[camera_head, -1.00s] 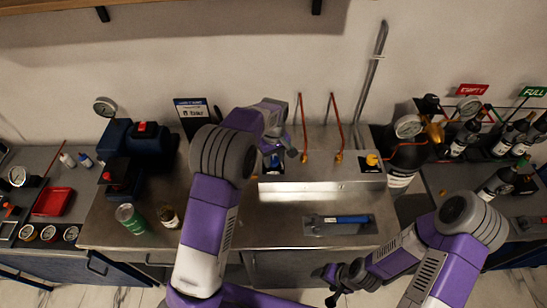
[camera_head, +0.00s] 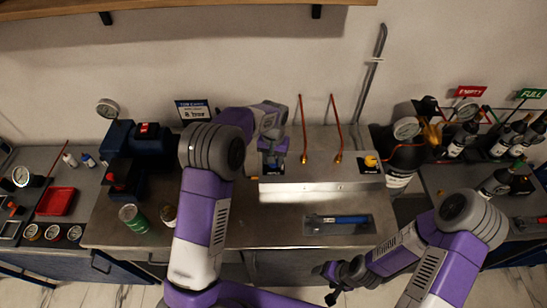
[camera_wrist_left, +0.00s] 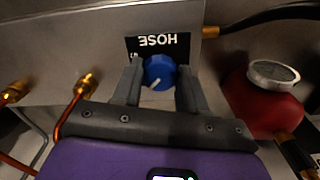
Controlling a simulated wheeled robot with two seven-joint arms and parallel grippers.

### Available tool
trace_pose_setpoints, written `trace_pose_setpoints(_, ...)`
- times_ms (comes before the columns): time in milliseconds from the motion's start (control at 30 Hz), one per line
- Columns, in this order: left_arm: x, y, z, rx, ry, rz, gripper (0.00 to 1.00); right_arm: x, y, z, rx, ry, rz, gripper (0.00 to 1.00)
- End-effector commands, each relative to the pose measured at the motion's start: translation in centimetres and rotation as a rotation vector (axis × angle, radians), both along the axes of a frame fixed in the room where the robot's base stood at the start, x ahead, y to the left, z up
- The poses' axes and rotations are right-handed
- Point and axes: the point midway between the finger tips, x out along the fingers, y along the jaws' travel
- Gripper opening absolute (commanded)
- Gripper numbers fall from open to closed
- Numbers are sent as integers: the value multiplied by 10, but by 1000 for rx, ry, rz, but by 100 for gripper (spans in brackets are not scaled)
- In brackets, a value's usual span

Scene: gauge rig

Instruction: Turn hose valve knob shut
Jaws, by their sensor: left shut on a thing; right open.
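The blue hose valve knob (camera_wrist_left: 158,72) with a white pointer line sits on a metal panel beside a black label (camera_wrist_left: 158,44) reading HOSE, upside down in the left wrist view. My left gripper (camera_wrist_left: 159,86) has one finger on each side of the knob and is shut on it. In the head view my left gripper (camera_head: 273,150) is at the left end of the panel and mostly hides the knob. My right gripper (camera_head: 323,283) is open and empty, low in front of the bench.
A yellow knob (camera_head: 371,161) is at the panel's right end, with two copper pipes (camera_head: 303,130) between. A blue-handled tool (camera_head: 338,220) lies on the bench. A green can (camera_head: 132,217) stands at left. A red rounded object (camera_wrist_left: 262,102) is close beside my left gripper.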

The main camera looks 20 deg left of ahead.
Motion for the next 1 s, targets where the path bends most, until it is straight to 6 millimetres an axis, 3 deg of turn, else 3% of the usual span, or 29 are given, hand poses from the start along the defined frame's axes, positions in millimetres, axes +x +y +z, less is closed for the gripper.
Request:
trace_pose_setpoints(600,0,2,0,-1,0,-568,12,0,0,11,0,0,0,71)
trace_pose_setpoints(1000,1,2,0,0,0,-798,12,0,0,14,0,0,0,71)
